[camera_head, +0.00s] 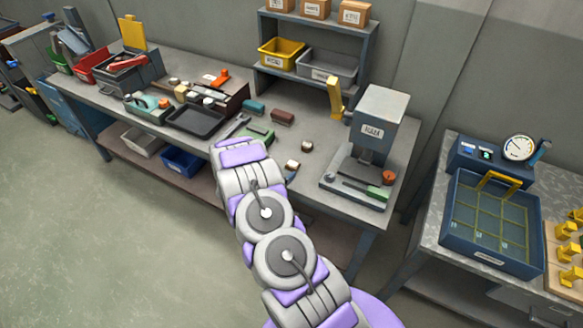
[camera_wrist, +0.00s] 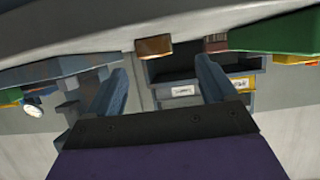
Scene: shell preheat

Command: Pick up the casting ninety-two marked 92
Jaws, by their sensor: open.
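No mark 92 is readable in either view, so I cannot tell which piece is casting ninety-two. Several yellow castings (camera_head: 565,230) stand on a wooden board at the right edge of the head view, partly cut off. My gripper (camera_wrist: 160,65) is open and empty in the wrist view, its two blue-grey fingers apart. A small brown block (camera_wrist: 153,46) shows beyond the fingers, near the top of the wrist view. In the head view my arm reaches over the front edge of the long workbench (camera_head: 225,178), and its end hides the fingers.
A grey press (camera_head: 380,125) stands at the bench's right end. Small round pieces (camera_head: 292,165) and a black tray (camera_head: 196,120) lie left of it. A blue gridded box (camera_head: 490,222) with a yellow handle stands on the right table, beside a gauge (camera_head: 519,147). The left floor is clear.

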